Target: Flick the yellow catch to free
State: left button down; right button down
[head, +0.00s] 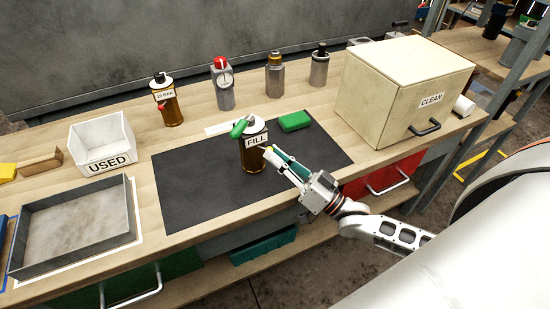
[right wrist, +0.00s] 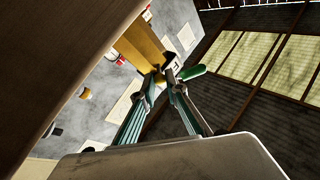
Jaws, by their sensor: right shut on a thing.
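A dark amber canister labelled FILL (head: 254,156) stands upright on the black mat (head: 190,185), with a grey top and a green lever (head: 239,128) sticking out to the left. My right gripper (head: 268,151) reaches in from the right, its fingertips shut at the canister's right side, where a small yellow bit, apparently the catch, shows. In the right wrist view the two fingers (right wrist: 161,80) meet at the end of a yellow-gold body (right wrist: 142,45). The tips hide most of the catch. My left gripper is not in view.
A green block (head: 295,121) lies behind the canister on the mat. Several bottles and a gauge unit (head: 223,85) stand along the back. A CLEAN box (head: 395,90) is at right; a USED bin (head: 101,145) and grey tray (head: 75,235) are at left. The mat's left part is clear.

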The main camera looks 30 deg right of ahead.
jog(key=c, duration=2)
grip_release()
jog(key=shift+s+d, duration=0.1)
jog(key=v, duration=1.2)
